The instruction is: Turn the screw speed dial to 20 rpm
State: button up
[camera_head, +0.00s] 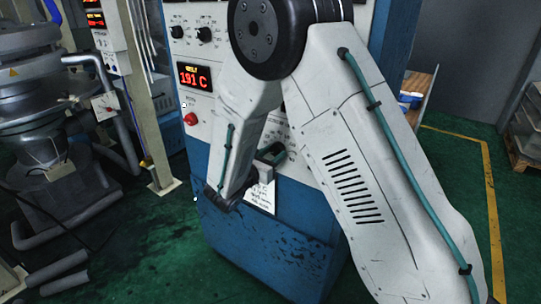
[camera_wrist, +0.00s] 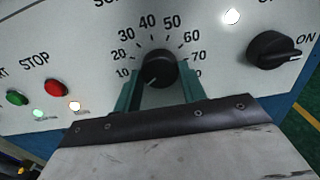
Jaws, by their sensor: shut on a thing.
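The screw speed dial (camera_wrist: 158,66) is a black round knob on the white panel in the wrist view. Printed numbers from 10 at the lower left through 40 at the top to 70 at the right arc around it. My gripper (camera_wrist: 161,75) has its two teal fingers on either side of the dial, shut on it. A faint mark shows low on the knob's face; I cannot tell which number the pointer is at.
In the wrist view a black ON switch (camera_wrist: 275,50) is right of the dial; a red STOP button (camera_wrist: 56,88) and green button (camera_wrist: 17,97) are left. In the head view a display (camera_head: 194,77) reads 191 C above a red button (camera_head: 190,119).

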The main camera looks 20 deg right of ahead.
jog(key=shift+m, duration=0.3)
jog(key=m, duration=0.5)
jog(key=shift+d+m, duration=0.15)
jog(key=shift+m, duration=0.25)
jog(key=m, duration=0.5)
jog(key=shift+m, duration=0.3)
jog(key=o, duration=1)
jog(key=shift+d, duration=0.15)
jog(key=shift+a, duration=0.2)
